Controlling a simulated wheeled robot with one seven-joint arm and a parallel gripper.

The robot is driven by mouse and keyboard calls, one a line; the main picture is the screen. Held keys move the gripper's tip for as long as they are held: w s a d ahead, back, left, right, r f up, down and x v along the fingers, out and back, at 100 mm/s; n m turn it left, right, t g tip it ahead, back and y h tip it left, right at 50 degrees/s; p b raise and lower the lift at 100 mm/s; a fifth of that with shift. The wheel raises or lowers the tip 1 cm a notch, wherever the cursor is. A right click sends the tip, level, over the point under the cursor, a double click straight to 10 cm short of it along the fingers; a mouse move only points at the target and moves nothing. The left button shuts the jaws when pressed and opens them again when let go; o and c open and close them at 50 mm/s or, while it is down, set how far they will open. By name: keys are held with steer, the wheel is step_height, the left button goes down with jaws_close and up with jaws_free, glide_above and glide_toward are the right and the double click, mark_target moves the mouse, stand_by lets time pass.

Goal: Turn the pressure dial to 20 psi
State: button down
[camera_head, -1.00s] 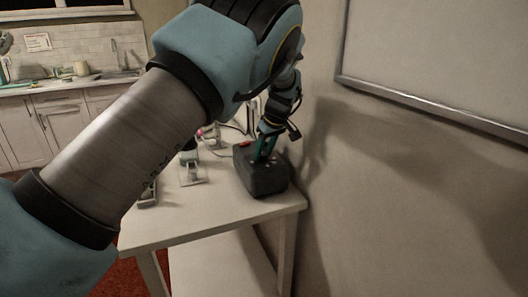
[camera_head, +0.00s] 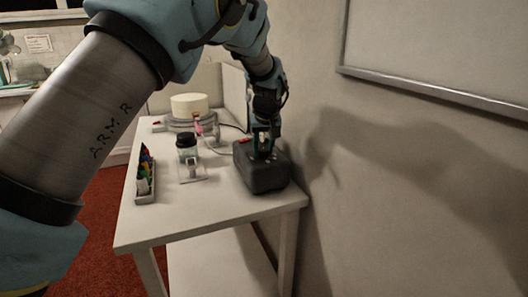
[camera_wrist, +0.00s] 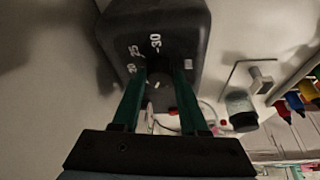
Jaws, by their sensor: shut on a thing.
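The dark grey compressor box (camera_head: 262,176) stands on the white table close to the wall. Its pressure dial (camera_wrist: 158,84) shows in the wrist view as a dark round knob between my finger ends. White marks reading 20, 25 and 30 lie in an arc on the box top (camera_wrist: 170,15) beyond the dial. Where the dial's pointer stands is too dark to tell. My gripper (camera_wrist: 160,80), with green fingers, is shut on the dial from above. In the head view my gripper (camera_head: 264,142) covers the dial.
On the table (camera_head: 185,225) stand a black-lidded jar (camera_head: 187,142) on a clear stand, a tray of coloured bottles (camera_head: 145,178) and a white cake (camera_head: 190,104) on a turntable. A pink airbrush (camera_head: 198,128) with a hose is near the cake. The wall is close at right.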

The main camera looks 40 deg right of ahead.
steer(key=m, duration=0.2)
steer(key=m+g+h, duration=0.1)
steer(key=m, duration=0.3)
steer(key=shift+w+a+g+h+b, duration=0.15)
steer(key=shift+w+g+h+b, duration=0.15)
steer(key=shift+g+h, duration=0.1)
steer(key=m+g, duration=0.1)
steer(key=m, duration=0.2)
steer(key=m+g+p, duration=0.1)
steer(key=m, duration=0.2)
stand_by(0.3)
steer(key=shift+c, duration=2.2)
jaws_free()
steer(key=b+v, duration=0.2)
steer(key=v, duration=0.8)
steer(key=shift+a+r, duration=0.25)
steer(key=shift+r, duration=0.1)
